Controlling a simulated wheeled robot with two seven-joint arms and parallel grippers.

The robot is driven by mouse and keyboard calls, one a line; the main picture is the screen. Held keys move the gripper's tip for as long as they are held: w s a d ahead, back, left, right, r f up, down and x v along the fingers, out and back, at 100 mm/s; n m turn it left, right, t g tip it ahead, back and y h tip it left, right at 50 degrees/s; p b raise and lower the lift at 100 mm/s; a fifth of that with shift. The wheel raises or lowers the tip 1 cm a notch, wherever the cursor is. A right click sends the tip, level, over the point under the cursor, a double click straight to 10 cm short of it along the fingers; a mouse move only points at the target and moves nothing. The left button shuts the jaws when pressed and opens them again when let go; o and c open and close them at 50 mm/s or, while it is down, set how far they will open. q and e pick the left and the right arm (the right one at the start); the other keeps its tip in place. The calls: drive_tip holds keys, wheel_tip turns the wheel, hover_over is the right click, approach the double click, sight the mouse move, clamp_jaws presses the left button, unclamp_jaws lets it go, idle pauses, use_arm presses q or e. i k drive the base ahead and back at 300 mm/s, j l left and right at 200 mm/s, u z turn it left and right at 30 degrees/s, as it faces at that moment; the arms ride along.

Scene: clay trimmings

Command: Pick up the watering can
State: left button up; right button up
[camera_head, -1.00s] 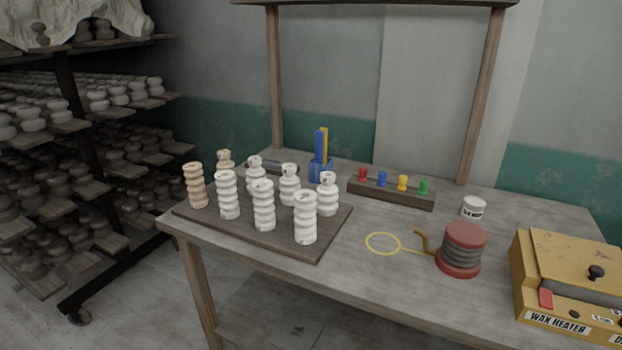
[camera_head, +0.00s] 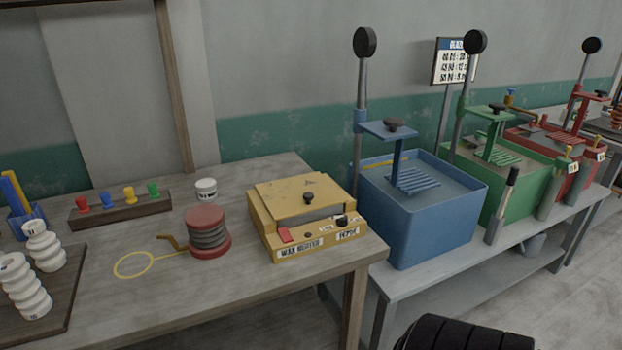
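I cannot make out a watering can in this view. A small grey vessel (camera_head: 535,243) shows partly on the lower level of the right-hand bench, too small and hidden to identify. Neither of my grippers is in view.
The wooden table (camera_head: 110,305) holds white turned pieces, a rack of coloured knobs (camera_head: 120,209), a white jar (camera_head: 206,189), a red-ended spool (camera_head: 207,232) and a yellow wax heater (camera_head: 305,215). Floor shows at lower right.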

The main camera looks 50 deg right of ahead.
sight(530, 248)
drive_tip(key=z, duration=3.2)
